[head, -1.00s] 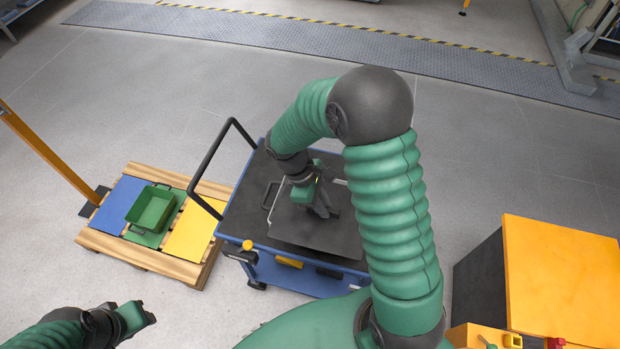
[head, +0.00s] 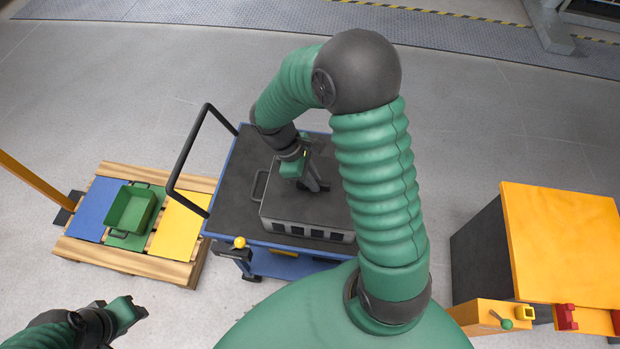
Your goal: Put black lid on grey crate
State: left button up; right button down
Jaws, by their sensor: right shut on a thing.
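The grey crate (head: 312,231) stands on the dark top of a blue cart, its slotted front side showing. The black lid (head: 290,207) lies over the crate's top and looks roughly lined up with it; whether it is fully seated I cannot tell. My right gripper (head: 316,186) points down at the middle of the lid and is shut on it; its fingertips are partly hidden by the wrist. A dark loop handle (head: 259,185) shows at the crate's left end. My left gripper (head: 138,309) is at the lower left, away from the cart, and its jaws are unclear.
The blue cart (head: 235,180) has a black push handle on its left. Left of it, a wooden pallet (head: 125,262) carries a green bin (head: 130,208) and coloured panels. An orange-topped cabinet (head: 560,240) stands at right. Grey floor lies between them.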

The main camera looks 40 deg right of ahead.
jog(key=shift+d+f, duration=0.4)
jog(key=shift+f, duration=0.05)
jog(key=c, duration=1.7)
grip_release()
jog(key=o, duration=0.3)
jog(key=shift+w+a, duration=0.1)
jog(key=shift+a, duration=0.25)
jog(key=shift+a+r, duration=0.15)
jog(key=shift+a, duration=0.05)
jog(key=d+v, duration=0.1)
jog(key=v, duration=1.1)
jog(key=s+a+f+m+t+y, duration=0.1)
jog(key=s+a+f+m+t, duration=0.1)
jog(key=a, duration=0.1)
jog(key=s+a+f+m+t+y, duration=0.1)
jog(key=a+m+t, duration=0.1)
jog(key=a+m, duration=0.1)
jog(key=s+a+f+m+t, duration=0.2)
jog(key=a, duration=0.1)
jog(key=shift+s+f+m+y+p, duration=0.3)
jog(key=shift+s+m+y+p, duration=0.05)
jog(key=shift+m+y+p, duration=0.05)
jog(key=shift+w+f, duration=0.15)
jog(key=shift+w, duration=0.25)
jog(key=shift+s, duration=0.1)
